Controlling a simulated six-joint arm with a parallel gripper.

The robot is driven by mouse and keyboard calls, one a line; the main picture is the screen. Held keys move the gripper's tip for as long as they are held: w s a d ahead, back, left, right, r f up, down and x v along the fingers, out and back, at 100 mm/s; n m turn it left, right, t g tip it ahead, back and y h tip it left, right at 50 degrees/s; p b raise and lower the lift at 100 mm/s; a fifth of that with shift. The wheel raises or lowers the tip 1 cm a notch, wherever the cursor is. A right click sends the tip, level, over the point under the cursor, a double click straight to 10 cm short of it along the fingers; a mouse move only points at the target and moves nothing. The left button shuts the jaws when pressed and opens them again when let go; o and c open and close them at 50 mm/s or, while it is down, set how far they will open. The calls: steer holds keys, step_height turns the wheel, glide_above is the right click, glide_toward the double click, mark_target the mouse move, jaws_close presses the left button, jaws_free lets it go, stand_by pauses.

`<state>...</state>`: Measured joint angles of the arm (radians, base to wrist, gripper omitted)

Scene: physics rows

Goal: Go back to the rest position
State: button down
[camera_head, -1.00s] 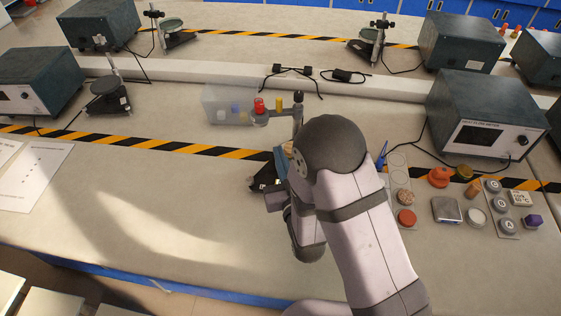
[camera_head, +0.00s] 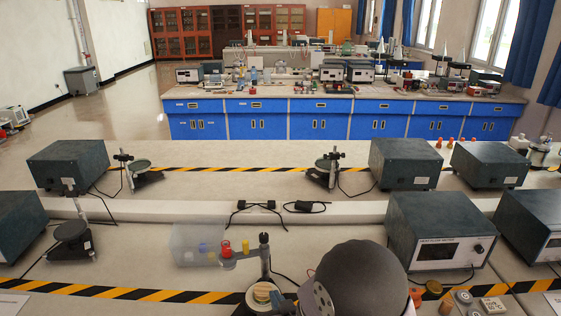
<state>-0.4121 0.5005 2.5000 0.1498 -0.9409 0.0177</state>
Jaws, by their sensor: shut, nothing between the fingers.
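The rounded dark joint of my arm (camera_head: 358,280) fills the bottom middle of the view. The light grey link beside it is cut off by the lower edge. My gripper is not in view; it is hidden behind the arm or below the frame. Just left of the arm stands a small lab stand (camera_head: 264,252) with a disc on its base (camera_head: 262,293). A red cylinder (camera_head: 226,248) and a yellow one (camera_head: 245,247) sit on the stand's side arm.
A translucent box (camera_head: 190,246) stands behind the red cylinder. A meter box (camera_head: 435,235) is right of my arm. Small jars and discs (camera_head: 463,297) lie at the lower right, partly cut off. A raised ledge with cables (camera_head: 340,212) crosses the bench behind.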

steer(key=s+d+r+m+g+h+p, duration=0.1)
steer(key=s+d+r+g+p, duration=0.4)
steer(key=s+d, duration=0.3)
steer(key=s+d+r+m+g+h+p, duration=0.1)
steer(key=s+d+r+g+p, duration=0.5)
steer(key=s, duration=0.8)
step_height(320, 180, up, 2)
steer(key=shift+s+d+r+m+g+h, duration=0.25)
steer(key=shift+d+g+h, duration=0.35)
steer(key=shift+d, duration=0.4)
